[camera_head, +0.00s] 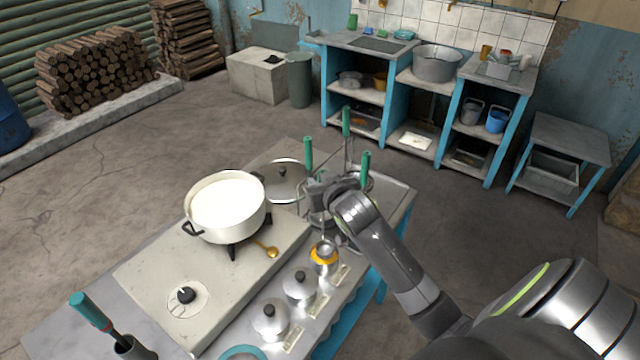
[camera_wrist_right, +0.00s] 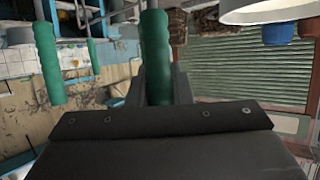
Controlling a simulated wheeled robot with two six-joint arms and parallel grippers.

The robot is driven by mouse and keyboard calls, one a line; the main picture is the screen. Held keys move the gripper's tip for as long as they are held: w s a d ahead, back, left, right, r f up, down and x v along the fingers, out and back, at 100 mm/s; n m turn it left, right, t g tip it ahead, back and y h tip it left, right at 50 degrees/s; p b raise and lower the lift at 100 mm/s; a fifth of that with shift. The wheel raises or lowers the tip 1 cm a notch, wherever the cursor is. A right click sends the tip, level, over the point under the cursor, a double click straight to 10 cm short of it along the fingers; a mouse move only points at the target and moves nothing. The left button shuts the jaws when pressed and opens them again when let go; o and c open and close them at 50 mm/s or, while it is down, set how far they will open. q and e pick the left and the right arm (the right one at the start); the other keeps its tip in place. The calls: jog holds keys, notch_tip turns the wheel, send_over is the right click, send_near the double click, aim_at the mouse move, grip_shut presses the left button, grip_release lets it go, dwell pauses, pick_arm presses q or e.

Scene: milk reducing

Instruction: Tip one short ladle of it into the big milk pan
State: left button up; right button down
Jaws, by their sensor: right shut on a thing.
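The big milk pan (camera_head: 190,222), cream with dark side handles, stands on the stove and is full of white milk (camera_head: 228,204). My right gripper (camera_head: 314,184) is to the right of the pan, beside the ladle rack. It is shut on a green ladle handle (camera_head: 308,153); the handle stands between the fingers in the wrist view (camera_wrist_right: 155,55). The ladle's lower end is mostly hidden by my gripper. Two other green-handled ladles, one tall (camera_head: 346,120) and one nearer (camera_head: 365,162), stand close by. My left gripper is not in view.
A pan lid (camera_head: 285,178) lies behind the pan. A small gold spoon (camera_head: 268,250) lies by the pan. A teal-handled tool (camera_head: 90,310) stands at lower left.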

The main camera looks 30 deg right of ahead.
notch_tip(320, 180, down, 6)
jog(key=b, duration=0.2)
jog(key=shift+f, duration=0.2)
jog(key=shift+r, duration=0.15)
dwell(1.0)
notch_tip(320, 180, up, 8)
jog(key=p, duration=0.8)
dwell(0.6)
jog(key=shift+w+a+n+h+p, duration=0.25)
jog(key=shift+a+n+h+p, duration=0.2)
jog(key=shift+a, duration=0.65)
jog(key=shift+w+a+n+h+p, duration=0.25)
jog(key=shift+a+n, duration=0.3)
jog(key=shift+a, duration=0.5)
jog(key=shift+a, duration=0.1)
